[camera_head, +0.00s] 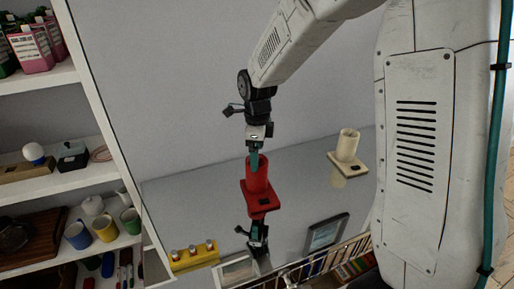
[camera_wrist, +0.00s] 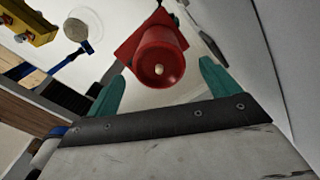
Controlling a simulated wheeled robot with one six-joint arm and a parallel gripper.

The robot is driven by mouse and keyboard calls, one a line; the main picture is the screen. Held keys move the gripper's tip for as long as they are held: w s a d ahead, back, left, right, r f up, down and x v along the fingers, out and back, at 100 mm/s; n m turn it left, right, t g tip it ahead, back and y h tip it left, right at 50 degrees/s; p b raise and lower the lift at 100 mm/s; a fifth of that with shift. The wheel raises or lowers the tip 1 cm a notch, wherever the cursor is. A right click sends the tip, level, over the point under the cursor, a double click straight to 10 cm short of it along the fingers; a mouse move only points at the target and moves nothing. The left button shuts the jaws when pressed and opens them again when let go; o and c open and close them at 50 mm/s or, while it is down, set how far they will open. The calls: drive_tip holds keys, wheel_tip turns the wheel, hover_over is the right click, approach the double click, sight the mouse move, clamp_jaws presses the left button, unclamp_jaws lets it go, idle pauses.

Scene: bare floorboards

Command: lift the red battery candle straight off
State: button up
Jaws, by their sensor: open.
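The red battery candle (camera_head: 257,178) is a red cylinder on a square red plate (camera_head: 258,196), in the middle of the head view. In the wrist view its open round end (camera_wrist: 158,66), with a small pale tip inside, faces the camera, and the red plate (camera_wrist: 127,49) shows behind it. My gripper (camera_head: 254,158) is at the candle's upper end. Its two teal fingers are spread, one on each side of the candle in the wrist view (camera_wrist: 162,76), with visible gaps. Any contact at the far fingertips cannot be told.
A cream candle (camera_head: 347,147) on a square plate is to the right. Below the red candle is what looks like a reflection of my gripper. A yellow holder (camera_head: 194,256), a picture frame (camera_head: 326,233) and a rack of books stand lower down. Shelves with mugs (camera_head: 105,228) fill the left.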

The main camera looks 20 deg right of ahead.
drive_tip(key=shift+f, duration=3.2)
drive_tip(key=c, duration=1.2)
drive_tip(key=shift+o, duration=0.2)
drive_tip(key=shift+r, duration=0.2)
drive_tip(key=shift+r, duration=0.75)
drive_tip(key=shift+r, duration=0.15)
drive_tip(key=shift+r, duration=2.7)
